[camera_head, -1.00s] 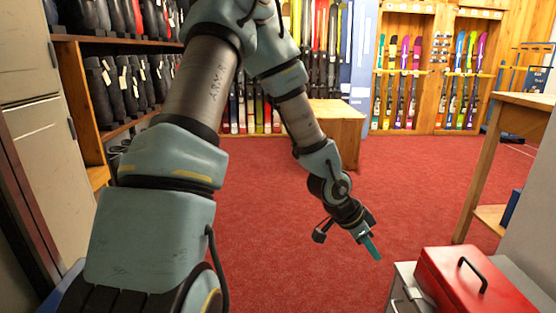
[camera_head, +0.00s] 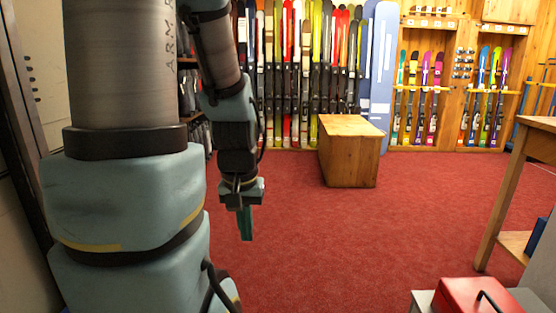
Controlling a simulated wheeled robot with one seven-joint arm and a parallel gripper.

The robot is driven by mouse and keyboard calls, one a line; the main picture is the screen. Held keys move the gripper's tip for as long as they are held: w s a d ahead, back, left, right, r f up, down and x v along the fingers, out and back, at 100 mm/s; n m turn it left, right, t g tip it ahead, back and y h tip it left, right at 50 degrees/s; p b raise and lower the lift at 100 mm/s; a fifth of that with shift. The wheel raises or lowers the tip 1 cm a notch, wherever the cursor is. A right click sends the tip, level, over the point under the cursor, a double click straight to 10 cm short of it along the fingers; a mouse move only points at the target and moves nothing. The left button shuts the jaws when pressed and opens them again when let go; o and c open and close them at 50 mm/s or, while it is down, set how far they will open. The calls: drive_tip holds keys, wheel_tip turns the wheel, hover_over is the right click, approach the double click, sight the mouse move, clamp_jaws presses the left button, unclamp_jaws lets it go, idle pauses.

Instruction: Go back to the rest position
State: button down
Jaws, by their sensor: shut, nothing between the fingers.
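My gripper (camera_head: 246,224) hangs below my wrist, left of the picture's middle, with its teal fingers pointing down. The fingers are together and nothing shows between them. It is in open air above the red carpet, apart from every object. My arm fills much of the left side and hides part of the room behind it.
A wooden box bench (camera_head: 348,158) stands on the carpet (camera_head: 350,230) beyond my gripper. A red toolbox (camera_head: 470,297) sits at the lower right, below a wooden workbench (camera_head: 507,190). Skis (camera_head: 300,75) line the back wall. The middle carpet is clear.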

wheel_tip(320, 180, up, 23)
drive_tip(key=p, duration=2.1)
drive_tip(key=shift+f, duration=0.1)
